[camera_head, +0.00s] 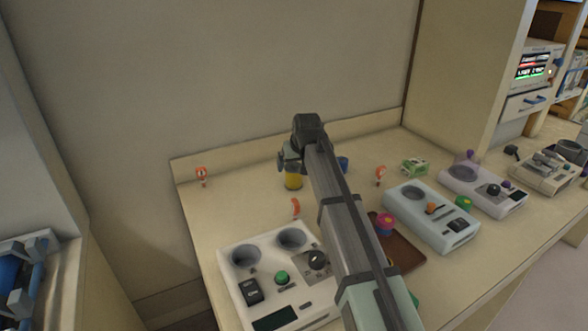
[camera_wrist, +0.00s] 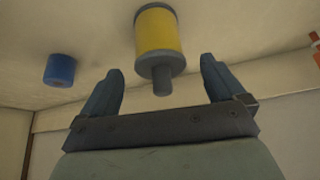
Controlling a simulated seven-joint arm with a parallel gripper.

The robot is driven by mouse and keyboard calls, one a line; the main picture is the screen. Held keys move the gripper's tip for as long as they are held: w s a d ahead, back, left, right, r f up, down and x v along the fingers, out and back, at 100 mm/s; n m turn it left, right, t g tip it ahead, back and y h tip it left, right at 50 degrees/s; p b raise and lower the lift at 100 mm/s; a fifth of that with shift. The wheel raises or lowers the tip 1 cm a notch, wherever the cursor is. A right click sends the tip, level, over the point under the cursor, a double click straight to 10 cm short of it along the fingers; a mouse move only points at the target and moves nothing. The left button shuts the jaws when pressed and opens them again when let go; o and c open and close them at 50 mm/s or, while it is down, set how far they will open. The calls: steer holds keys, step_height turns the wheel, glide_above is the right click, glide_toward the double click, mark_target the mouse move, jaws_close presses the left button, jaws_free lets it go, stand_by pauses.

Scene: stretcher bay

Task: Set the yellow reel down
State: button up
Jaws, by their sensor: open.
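The yellow reel (camera_head: 293,181) stands upright on the back part of the bench, near the low back ledge. In the wrist view the reel (camera_wrist: 158,36) has grey ends and a short grey stub pointing toward my gripper. My gripper (camera_head: 290,160) is right at the reel in the head view and partly covers its top. In the wrist view my gripper (camera_wrist: 162,82) has its two fingers spread wide, with the stub between them and clear space on both sides. Nothing is held.
A blue cylinder (camera_wrist: 60,70) stands near the reel; it also shows beside my arm in the head view (camera_head: 343,163). Small orange-and-white items (camera_head: 201,174) stand around. A white device with two wells (camera_head: 262,287) is at front, other devices (camera_head: 432,216) at right. The bench left of the reel is mostly clear.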

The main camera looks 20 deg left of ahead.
steer(key=v, duration=0.7)
steer(key=shift+s+r, duration=0.2)
steer(key=shift+r, duration=0.15)
steer(key=shift+o, duration=0.4)
steer(key=shift+d, duration=0.15)
